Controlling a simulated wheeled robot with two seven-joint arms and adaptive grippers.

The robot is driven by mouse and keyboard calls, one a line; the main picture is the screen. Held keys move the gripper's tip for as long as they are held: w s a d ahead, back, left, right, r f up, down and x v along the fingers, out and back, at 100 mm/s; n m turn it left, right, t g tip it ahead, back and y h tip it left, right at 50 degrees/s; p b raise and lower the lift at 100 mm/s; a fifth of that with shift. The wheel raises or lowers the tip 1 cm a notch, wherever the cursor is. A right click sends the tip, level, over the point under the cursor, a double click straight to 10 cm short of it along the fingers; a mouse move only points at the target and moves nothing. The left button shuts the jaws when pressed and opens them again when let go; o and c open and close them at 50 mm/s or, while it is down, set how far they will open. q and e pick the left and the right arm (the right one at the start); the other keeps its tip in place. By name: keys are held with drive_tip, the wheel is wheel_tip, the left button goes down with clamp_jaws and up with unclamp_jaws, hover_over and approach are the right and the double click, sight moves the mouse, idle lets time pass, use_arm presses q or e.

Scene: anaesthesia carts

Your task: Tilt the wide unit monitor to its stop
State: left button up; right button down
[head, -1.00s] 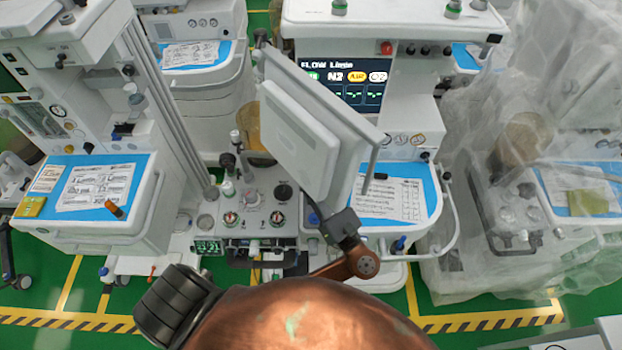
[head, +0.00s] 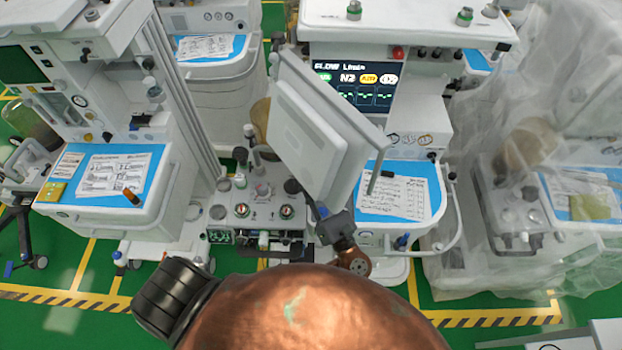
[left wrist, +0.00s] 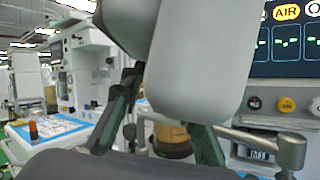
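The wide unit monitor (head: 318,140) is a pale grey flat panel seen from behind, standing slanted in front of the middle cart. Its back and lower edge fill the top middle of the left wrist view (left wrist: 200,60). My left gripper (head: 324,212) is at the monitor's lower end, on a copper arm link. In the left wrist view its two dark fingers (left wrist: 160,115) stand apart, close to the panel's lower edge, one on each side. The panel partly hides the fingertips, so a firm grip cannot be made out. The monitor's front is hidden. My right gripper is out of view.
The middle cart has a lit flow display (head: 355,85), a knob panel (head: 262,205) and a blue-topped shelf (head: 425,190) with papers. Another cart's drawer unit (head: 110,215) stands left. A plastic-draped cart (head: 510,170) stands right. Green floor (head: 60,260) shows in front.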

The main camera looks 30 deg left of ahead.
use_arm(q)
drive_tip(key=o, duration=0.3)
drive_tip(key=shift+s+d+f, duration=0.1)
drive_tip(key=shift+d, duration=0.05)
drive_tip(key=shift+v, duration=3.6)
